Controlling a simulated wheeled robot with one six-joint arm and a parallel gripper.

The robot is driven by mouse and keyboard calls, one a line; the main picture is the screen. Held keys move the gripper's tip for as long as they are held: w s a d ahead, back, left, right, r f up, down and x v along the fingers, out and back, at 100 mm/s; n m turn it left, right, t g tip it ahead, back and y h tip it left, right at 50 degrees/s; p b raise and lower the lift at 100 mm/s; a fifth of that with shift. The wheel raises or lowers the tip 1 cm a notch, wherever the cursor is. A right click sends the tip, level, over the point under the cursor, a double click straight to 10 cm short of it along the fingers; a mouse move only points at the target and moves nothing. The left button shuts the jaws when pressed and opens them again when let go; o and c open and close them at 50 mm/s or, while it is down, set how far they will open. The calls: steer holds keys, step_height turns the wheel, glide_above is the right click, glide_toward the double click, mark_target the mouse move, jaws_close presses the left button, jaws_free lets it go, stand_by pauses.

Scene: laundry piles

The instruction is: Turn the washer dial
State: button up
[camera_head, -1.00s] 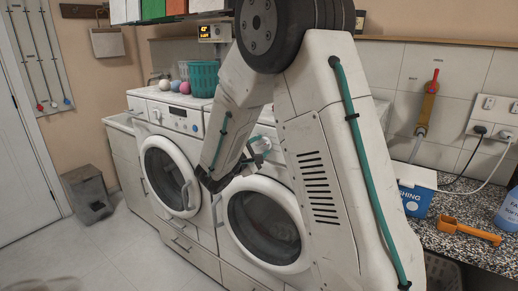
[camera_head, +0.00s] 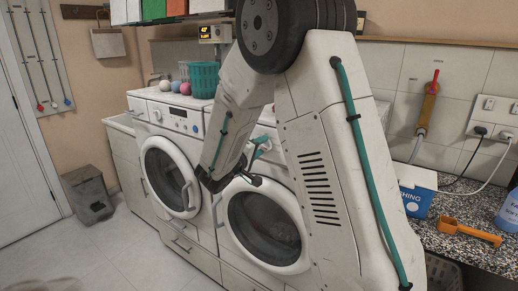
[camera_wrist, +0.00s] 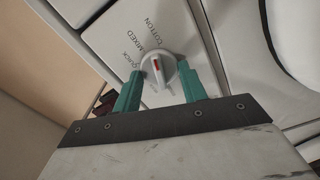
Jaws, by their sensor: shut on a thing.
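The washer dial (camera_wrist: 159,70) is a round white knob with a red mark on its ridge, on the white panel of a washer. The printed words COTTON, MIXED and QUICK stand around it. My gripper (camera_wrist: 160,72) is shut on the dial, with one teal finger on each side of it. In the head view my gripper (camera_head: 262,148) is at the upper front of the right washer (camera_head: 222,235). There the dial itself is too small and covered to make out.
The left washer (camera_head: 168,120) stands beside it, with a teal basket (camera_head: 204,79) and several balls on top. A grey bin (camera_head: 88,194) is on the floor at left. A counter (camera_head: 440,237) at right holds a blue box (camera_head: 420,200) and an orange scoop (camera_head: 468,231).

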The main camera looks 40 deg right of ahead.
steer(key=shift+f+m, duration=0.1)
steer(key=shift+m, duration=0.9)
steer(key=shift+s, duration=0.1)
steer(key=o, duration=1)
steer(key=shift+c, duration=0.2)
steer(key=v, duration=0.7)
steer(key=shift+a, duration=0.35)
steer(key=shift+s, duration=0.1)
